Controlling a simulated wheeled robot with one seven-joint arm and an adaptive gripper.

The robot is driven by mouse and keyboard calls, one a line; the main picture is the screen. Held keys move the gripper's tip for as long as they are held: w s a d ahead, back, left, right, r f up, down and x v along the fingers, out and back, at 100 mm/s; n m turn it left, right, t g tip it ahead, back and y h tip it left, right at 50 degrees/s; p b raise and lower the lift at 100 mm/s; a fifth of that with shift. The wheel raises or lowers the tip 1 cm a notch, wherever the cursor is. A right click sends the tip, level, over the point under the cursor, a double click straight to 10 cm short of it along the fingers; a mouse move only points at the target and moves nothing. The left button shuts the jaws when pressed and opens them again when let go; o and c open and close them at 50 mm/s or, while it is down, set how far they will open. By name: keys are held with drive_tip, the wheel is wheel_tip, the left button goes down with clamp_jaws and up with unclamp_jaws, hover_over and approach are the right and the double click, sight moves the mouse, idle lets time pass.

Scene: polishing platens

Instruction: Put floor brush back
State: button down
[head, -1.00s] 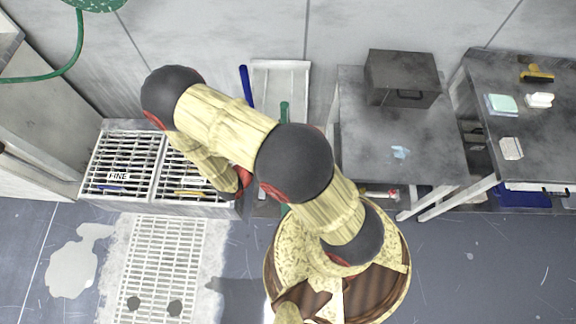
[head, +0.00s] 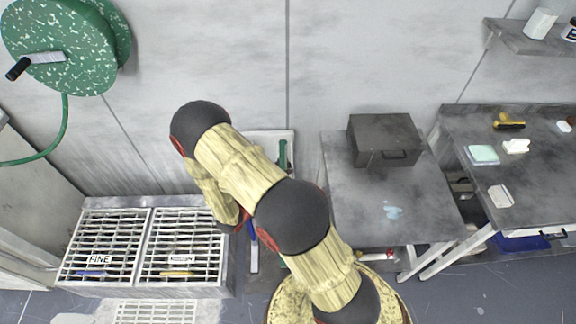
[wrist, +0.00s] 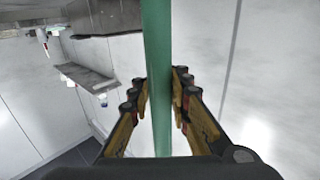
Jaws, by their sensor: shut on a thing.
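In the wrist view my gripper (wrist: 160,100) is shut on a green pole (wrist: 156,60), taken to be the floor brush's handle. The pole runs from the top edge down between the fingers. Its ends and any bristle head are out of sight. In the head view my arm hides the gripper's fingertips. A short green length (head: 283,154) shows in front of a pale panel (head: 264,140) just behind my arm. I cannot tell whether it is part of the held pole.
A slatted bin marked FINE (head: 100,258) stands at left. A blue-handled thing (head: 253,233) is beside it, partly behind my arm. A grey table with a dark box (head: 385,140) and a workbench (head: 530,180) stand at right. A green hose reel (head: 62,45) is upper left.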

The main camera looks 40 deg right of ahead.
drive_tip(key=w+d+f+b, duration=0.2)
drive_tip(key=d+f, duration=0.1)
drive_tip(key=shift+w+d+f, duration=0.2)
drive_tip(key=shift+w, duration=0.15)
idle(0.4)
drive_tip(key=c, duration=2.2)
unclamp_jaws()
drive_tip(key=shift+f, duration=0.2)
drive_tip(key=o, duration=0.5)
drive_tip(key=shift+o, duration=0.2)
drive_tip(key=shift+r, duration=0.1)
